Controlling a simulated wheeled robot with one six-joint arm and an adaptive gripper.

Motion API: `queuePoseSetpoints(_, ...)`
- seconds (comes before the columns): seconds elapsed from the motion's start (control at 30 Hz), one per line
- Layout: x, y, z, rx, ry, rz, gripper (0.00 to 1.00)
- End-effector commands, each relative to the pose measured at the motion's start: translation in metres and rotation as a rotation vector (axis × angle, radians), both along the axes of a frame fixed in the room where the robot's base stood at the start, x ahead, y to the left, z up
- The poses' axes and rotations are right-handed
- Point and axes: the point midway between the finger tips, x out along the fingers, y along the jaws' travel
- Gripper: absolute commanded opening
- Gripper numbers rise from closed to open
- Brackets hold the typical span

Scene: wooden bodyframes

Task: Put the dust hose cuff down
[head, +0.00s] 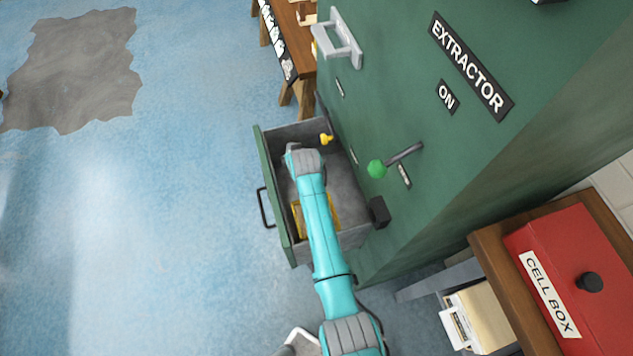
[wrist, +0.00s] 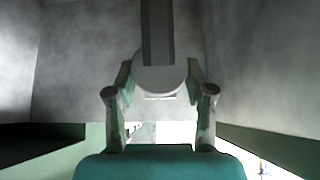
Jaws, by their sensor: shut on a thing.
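In the wrist view, my gripper (wrist: 158,88) is shut on a pale grey, rounded thing, which I take to be the dust hose cuff (wrist: 160,77). A dark grey upright strip rises behind or from it; I cannot tell which. In the head view, my teal arm reaches over the open drawer (head: 262,160) of the green extractor cabinet. My wrist hides the gripper and the cuff there. Grey walls surround the gripper in the wrist view. I cannot tell whether the cuff touches any surface.
A small yellow thing (head: 326,139) lies at the drawer's far end, and a yellow box-like thing (head: 299,221) is near its front end. A green-knobbed lever (head: 377,169) sticks out beside the drawer. A red cell box (head: 570,265) stands at right. The blue floor at left is clear.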

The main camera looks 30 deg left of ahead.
Motion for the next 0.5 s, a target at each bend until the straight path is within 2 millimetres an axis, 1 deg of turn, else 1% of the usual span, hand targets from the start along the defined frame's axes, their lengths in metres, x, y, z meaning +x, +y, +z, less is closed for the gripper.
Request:
queuePoseSetpoints(0.03,0.0,0.0,-0.013,-0.003,0.003,0.0,0.11)
queuePoseSetpoints(0.3,0.0,0.0,-0.072,-0.003,0.003,0.0,0.11)
queuePoseSetpoints(0.4,0.0,0.0,-0.088,-0.001,0.002,0.0,0.11)
queuePoseSetpoints(0.5,0.0,0.0,-0.1,0.0,0.002,0.0,0.11)
